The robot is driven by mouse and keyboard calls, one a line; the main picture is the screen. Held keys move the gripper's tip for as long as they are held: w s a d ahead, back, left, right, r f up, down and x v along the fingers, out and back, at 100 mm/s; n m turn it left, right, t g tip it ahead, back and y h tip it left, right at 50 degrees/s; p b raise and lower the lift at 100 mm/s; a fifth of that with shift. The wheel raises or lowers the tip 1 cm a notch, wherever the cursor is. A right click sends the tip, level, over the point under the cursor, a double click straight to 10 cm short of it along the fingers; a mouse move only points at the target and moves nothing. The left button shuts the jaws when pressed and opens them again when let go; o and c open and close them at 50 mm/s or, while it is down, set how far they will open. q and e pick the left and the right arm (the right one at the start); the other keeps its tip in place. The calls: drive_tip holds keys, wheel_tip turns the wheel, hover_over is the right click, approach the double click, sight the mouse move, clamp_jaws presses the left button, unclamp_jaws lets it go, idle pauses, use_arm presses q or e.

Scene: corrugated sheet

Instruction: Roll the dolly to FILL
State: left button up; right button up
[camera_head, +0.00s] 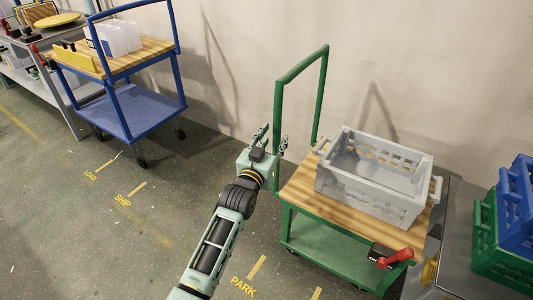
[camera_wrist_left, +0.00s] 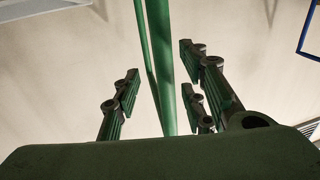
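The green dolly (camera_head: 330,258) has a wooden top and a tall green push handle (camera_head: 325,75) at its left end. It stands at the right by the PARK floor mark (camera_head: 243,287). A grey crate (camera_head: 370,197) sits on its top. My left gripper (camera_head: 273,139) is open at the handle's near post. In the left wrist view, the green handle (camera_wrist_left: 160,70) runs between the spread fingers, with gaps on both sides. A red lever (camera_head: 397,257) on a black box marked ON is at the dolly's front right corner. No FILL mark shows. My right gripper is not in view.
A blue cart (camera_head: 130,108) with white containers stands at the back left, near the LOAD (camera_head: 90,176) and SHIP (camera_head: 123,200) marks. A grey table (camera_head: 460,230) with blue and green crates stands close at the right. The floor between the carts is clear.

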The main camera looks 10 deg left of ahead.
use_arm(q)
drive_tip(key=s+a, duration=0.1)
drive_tip(key=s, duration=0.6)
